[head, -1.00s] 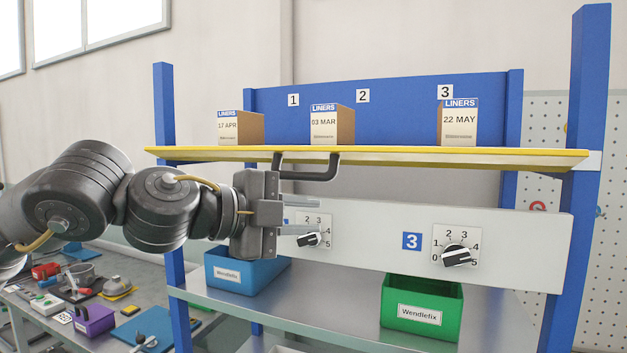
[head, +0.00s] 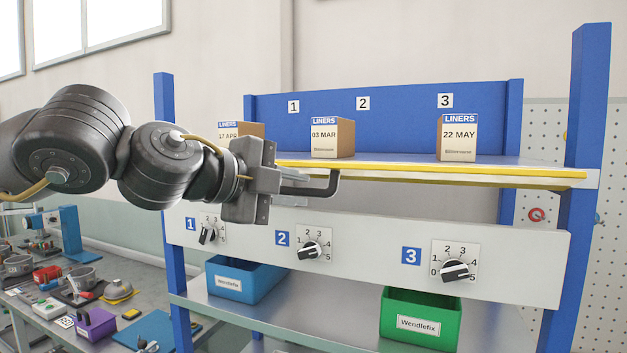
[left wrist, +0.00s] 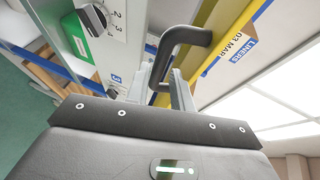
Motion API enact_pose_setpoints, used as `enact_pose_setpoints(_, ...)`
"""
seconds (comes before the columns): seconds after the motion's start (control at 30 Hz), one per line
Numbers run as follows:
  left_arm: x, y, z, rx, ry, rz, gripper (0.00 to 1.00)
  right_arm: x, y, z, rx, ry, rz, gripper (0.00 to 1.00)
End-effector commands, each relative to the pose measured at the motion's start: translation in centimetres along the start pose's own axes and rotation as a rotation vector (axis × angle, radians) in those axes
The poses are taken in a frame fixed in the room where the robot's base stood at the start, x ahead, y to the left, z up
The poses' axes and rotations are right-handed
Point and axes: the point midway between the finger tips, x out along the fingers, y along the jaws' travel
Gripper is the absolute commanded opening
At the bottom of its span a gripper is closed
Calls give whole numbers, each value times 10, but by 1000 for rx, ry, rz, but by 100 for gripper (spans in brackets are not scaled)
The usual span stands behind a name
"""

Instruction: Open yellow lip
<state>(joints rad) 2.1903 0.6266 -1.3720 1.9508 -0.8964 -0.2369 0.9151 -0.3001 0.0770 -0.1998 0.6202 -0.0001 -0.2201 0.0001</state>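The yellow lip (head: 440,169) runs along the front edge of the upper shelf, level, with a black handle (head: 334,182) below it. In the left wrist view, the handle (left wrist: 184,35) reaches down between the fingers, and the yellow lip (left wrist: 215,40) lies to its right. My left gripper (head: 290,188) is at the handle's left part. Its fingers (left wrist: 163,88) are apart, one on each side of the bar. They look open around it; whether they touch it is hard to see. My right gripper is out of view.
Three liner boxes (head: 458,140) stand on the shelf behind the lip. A white panel with dials (head: 365,250) lies just below the handle. Blue (head: 240,280) and green (head: 420,315) bins are lower down. A cluttered workbench (head: 60,325) stands at left.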

Motion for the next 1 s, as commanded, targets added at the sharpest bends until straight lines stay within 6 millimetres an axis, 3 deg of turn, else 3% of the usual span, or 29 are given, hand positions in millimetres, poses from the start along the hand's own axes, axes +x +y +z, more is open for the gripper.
enact_pose_setpoints(0.03, 9, -4, -1, 0, 1, 4, 23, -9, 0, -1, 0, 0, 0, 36)
enact_pose_setpoints(0.3, 42, -2, 0, 0, 0, 1, 23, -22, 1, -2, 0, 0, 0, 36)
enact_pose_setpoints(0.67, 48, 0, 0, 1, 0, -1, 23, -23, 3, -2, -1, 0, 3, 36)
enact_pose_setpoints(0.87, 48, 0, 0, 1, 0, -2, 0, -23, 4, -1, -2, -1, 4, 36)
enact_pose_setpoints(1.0, 48, 0, 0, 1, 0, -5, 0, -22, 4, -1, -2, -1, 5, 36)
